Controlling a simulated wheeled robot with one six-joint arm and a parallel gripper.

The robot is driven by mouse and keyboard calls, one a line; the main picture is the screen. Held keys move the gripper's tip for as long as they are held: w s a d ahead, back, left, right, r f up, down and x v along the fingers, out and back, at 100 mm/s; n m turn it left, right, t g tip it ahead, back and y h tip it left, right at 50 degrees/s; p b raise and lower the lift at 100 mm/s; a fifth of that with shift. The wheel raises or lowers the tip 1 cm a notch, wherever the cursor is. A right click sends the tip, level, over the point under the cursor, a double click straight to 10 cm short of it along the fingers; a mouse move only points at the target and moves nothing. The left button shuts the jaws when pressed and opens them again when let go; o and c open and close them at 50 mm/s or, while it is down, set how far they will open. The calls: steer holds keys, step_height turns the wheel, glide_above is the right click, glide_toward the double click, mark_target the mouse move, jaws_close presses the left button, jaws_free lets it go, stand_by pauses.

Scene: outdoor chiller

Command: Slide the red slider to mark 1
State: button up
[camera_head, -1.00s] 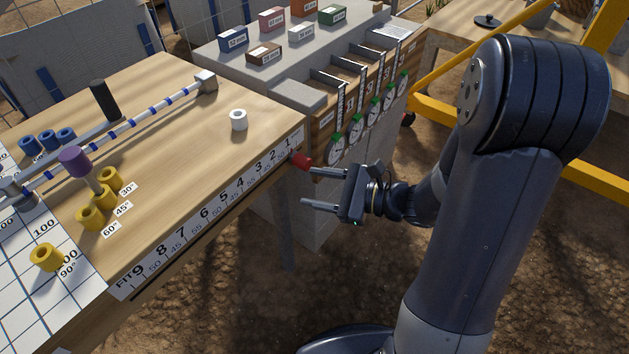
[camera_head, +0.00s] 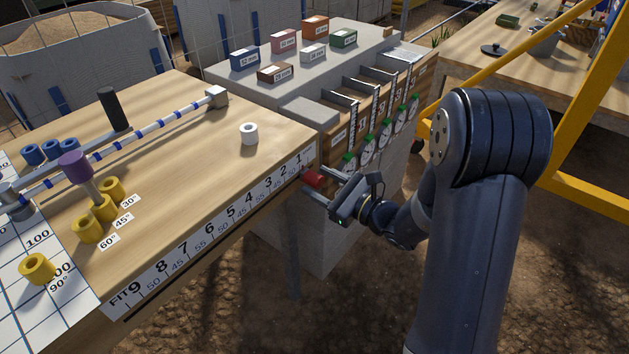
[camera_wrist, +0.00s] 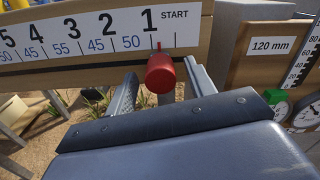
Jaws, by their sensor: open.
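The red slider (camera_head: 314,179) sits at the right end of the numbered scale (camera_head: 215,225) on the workbench's front edge. In the wrist view the red slider (camera_wrist: 160,73) is a round red knob just below and slightly right of the numeral 1, under a thin red pointer, left of the word START. My gripper (camera_head: 312,189) is open, its two fingers pointing at the bench edge around the knob. In the wrist view the fingers of my gripper (camera_wrist: 162,88) stand to the left and right of the red knob. Contact cannot be told.
A wooden panel with gauges (camera_head: 368,150) and a 120 mm label (camera_wrist: 271,46) stands just right of the knob. The wooden bench top (camera_head: 190,160) holds a white ring (camera_head: 249,133), yellow rings and a purple knob (camera_head: 75,164). Free ground lies in front of the bench.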

steer(key=shift+x, duration=1.1)
steer(key=shift+c, duration=0.5)
jaws_close()
